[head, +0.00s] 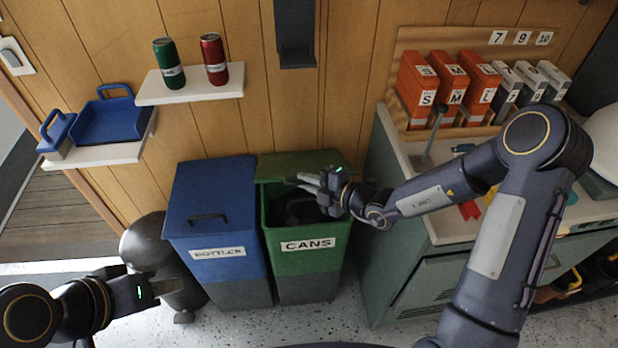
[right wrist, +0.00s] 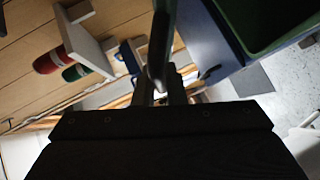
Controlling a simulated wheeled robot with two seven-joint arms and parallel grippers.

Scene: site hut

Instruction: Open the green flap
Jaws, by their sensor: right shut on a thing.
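The green flap (head: 296,163) tops the green bin (head: 308,268) labelled CANS, at the middle of the head view. The flap is raised at the back, and the dark inside of the bin shows in front of it. My right gripper (head: 308,182) is at the flap's front edge, over the opening, shut on what appears to be the flap's handle, mostly hidden by the fingers. In the right wrist view a dark bar stands between the fingers (right wrist: 162,85). My left gripper (head: 148,291) is low at the left, away from the bins; its jaws are unclear.
A blue bin (head: 212,205) labelled BOTTLES, its flap down, stands left of the green bin. A cabinet (head: 400,270) with a worktop stands close on the right. A wall shelf (head: 190,88) holds a green can (head: 168,63) and a red can (head: 214,58).

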